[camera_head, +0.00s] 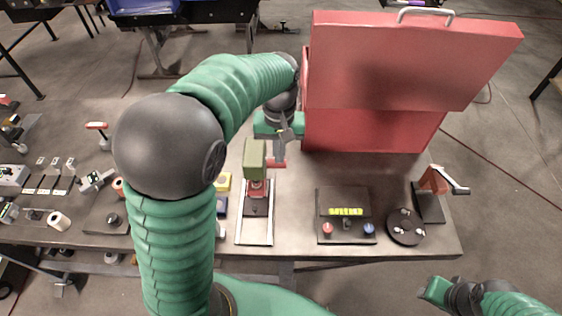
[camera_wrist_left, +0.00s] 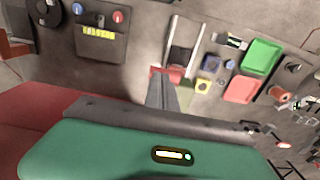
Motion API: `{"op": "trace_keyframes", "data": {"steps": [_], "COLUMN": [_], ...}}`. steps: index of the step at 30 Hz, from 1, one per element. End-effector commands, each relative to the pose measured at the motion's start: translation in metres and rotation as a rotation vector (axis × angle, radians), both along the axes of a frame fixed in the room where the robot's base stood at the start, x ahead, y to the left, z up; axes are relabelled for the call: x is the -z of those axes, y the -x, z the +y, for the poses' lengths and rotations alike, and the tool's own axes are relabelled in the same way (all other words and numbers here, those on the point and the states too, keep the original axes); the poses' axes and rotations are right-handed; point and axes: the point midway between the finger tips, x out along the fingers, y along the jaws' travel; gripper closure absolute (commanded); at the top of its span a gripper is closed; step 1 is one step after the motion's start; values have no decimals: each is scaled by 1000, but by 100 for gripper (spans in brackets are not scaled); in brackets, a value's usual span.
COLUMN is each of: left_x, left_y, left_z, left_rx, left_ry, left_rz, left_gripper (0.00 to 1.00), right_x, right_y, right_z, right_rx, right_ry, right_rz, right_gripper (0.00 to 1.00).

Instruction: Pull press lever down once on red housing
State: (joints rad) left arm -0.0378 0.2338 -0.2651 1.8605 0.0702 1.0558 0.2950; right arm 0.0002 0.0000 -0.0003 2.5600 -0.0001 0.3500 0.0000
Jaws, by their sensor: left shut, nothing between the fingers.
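The press (camera_head: 254,155) stands on a dark plate near the middle of the bench, with an olive-green upper body and a red lower part (camera_head: 257,188). A short red lever (camera_head: 276,163) sticks out from its right side. My left gripper (camera_head: 280,148) points down just above and beside this lever, its fingers together and empty. In the left wrist view my left fingers (camera_wrist_left: 162,92) are together, their tips close to a red part (camera_wrist_left: 166,72); I cannot tell whether they touch. My right gripper (camera_head: 437,290) is at the lower right, its fingers not clear.
A button panel (camera_head: 345,215), a round dark dial (camera_head: 406,227) and a red crank unit (camera_head: 435,180) sit to the right. Small parts and coloured bins lie to the left, partly behind my left arm.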

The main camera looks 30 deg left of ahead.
Motion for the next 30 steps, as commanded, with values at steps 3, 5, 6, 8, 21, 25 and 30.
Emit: {"op": "trace_keyframes", "data": {"steps": [3,5,6,8,21,25,30], "left_x": [6,5,6,7,21,20,21], "left_y": [0,0,0,1,12,13,13], "left_z": [1,1,1,0,-8,-8,-8], "left_rx": [-1,-1,-1,0,0,0,0], "left_ry": [1,1,1,0,0,0,0], "left_rz": [0,0,-1,0,0,0,0], "left_gripper": [100,100,100,100,100,100,100], "right_x": [4,3,3,4,15,14,14], "right_y": [0,0,0,0,0,0,0], "right_z": [0,0,0,0,0,0,0], "right_rx": [0,0,0,-1,0,0,0], "right_ry": [0,0,0,0,0,0,0], "right_rz": [0,0,0,0,0,0,0], "right_gripper": [64,64,64,64,64,64,64]}}
